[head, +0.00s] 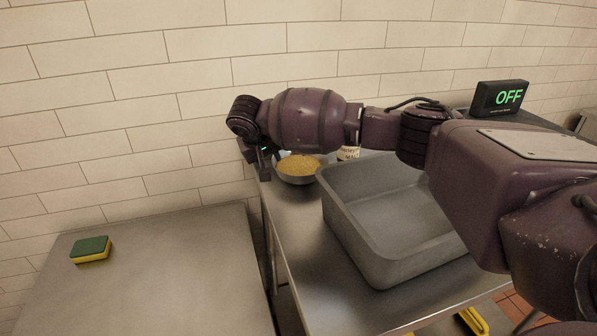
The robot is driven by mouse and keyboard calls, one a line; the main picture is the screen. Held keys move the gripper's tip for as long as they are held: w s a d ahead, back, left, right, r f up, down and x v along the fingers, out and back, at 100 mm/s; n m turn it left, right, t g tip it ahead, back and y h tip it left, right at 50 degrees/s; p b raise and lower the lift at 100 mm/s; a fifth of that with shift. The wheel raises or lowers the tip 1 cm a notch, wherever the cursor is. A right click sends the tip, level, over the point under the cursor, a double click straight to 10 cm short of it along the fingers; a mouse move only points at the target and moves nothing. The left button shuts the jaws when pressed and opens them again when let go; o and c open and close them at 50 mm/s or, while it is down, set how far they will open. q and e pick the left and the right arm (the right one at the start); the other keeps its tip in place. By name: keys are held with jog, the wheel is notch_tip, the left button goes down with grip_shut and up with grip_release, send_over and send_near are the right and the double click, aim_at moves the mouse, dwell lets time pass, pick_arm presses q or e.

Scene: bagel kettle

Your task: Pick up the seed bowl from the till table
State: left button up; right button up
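The seed bowl (297,180), a grey metal bowl full of yellowish seeds, stands at the far left corner of the steel table (305,230). My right arm reaches across from the right above the table, and its wrist hides part of the view behind the bowl. My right gripper (261,166) points down at the bowl's left side, close to the rim. I cannot tell whether it touches the bowl or how far its fingers are apart. My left gripper is not in view.
A deep grey tub (370,245) stands right of the bowl. A labelled container (348,153) is partly hidden behind my arm. A sponge (91,249) lies on the mostly bare left table (170,285). A tiled wall is behind.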

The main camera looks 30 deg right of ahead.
aim_at(294, 168)
jog(key=shift+d+f, duration=0.15)
jog(key=shift+d, duration=0.05)
jog(key=b+x, duration=0.1)
jog(key=x, duration=0.3)
jog(key=shift+w+d+f+b, duration=0.15)
jog(key=shift+d+b, duration=0.1)
jog(key=shift+b, duration=0.15)
jog(key=shift+w+f, duration=0.1)
jog(key=shift+r, duration=0.2)
grip_shut()
dwell(0.6)
